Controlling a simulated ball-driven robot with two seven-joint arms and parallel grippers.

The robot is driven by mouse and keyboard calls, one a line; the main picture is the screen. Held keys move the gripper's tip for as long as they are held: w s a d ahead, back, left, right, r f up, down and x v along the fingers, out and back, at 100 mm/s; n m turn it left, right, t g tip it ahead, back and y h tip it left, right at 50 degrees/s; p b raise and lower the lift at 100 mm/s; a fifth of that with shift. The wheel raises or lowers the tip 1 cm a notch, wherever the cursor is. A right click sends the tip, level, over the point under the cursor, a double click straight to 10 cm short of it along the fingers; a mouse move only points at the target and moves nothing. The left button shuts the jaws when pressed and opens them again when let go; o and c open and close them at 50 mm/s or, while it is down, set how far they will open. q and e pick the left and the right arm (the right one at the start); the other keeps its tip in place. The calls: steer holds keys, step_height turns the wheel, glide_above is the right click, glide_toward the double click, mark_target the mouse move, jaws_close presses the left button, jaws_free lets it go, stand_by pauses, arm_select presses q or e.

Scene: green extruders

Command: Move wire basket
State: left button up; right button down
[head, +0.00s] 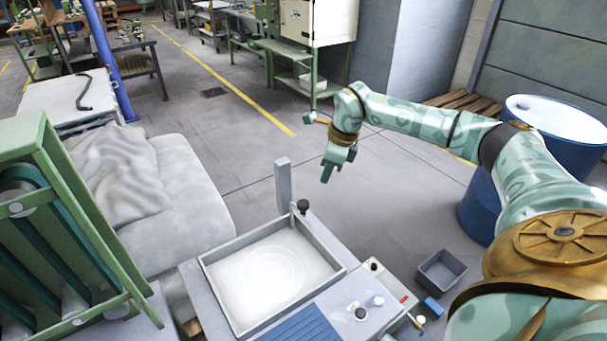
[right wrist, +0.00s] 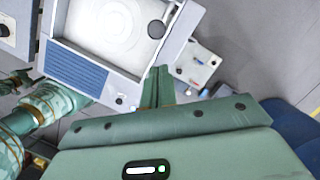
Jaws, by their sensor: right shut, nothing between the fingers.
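I cannot make out a wire basket in either view. My right gripper (head: 326,176) is shut and empty, pointing down in the air beyond the grey machine with the white tray. In the right wrist view its closed green fingers (right wrist: 157,82) show beside the machine's edge. A small grey open bin (head: 441,271) with solid-looking sides sits at the right of the machine, well below and right of the gripper.
The grey machine's framed tray (head: 340,262) has an upright post (head: 283,185) behind it. Blue drums (head: 560,120) stand at the right. A draped grey cover (head: 190,205) and green frame (head: 60,165) fill the left. Open floor (head: 235,135) lies behind.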

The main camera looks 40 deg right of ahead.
steer(key=p+v, duration=0.1)
steer(key=v, duration=0.7)
steer(key=shift+s+r, duration=0.2)
steer(key=shift+r, duration=0.15)
steer(key=shift+d+f, duration=0.1)
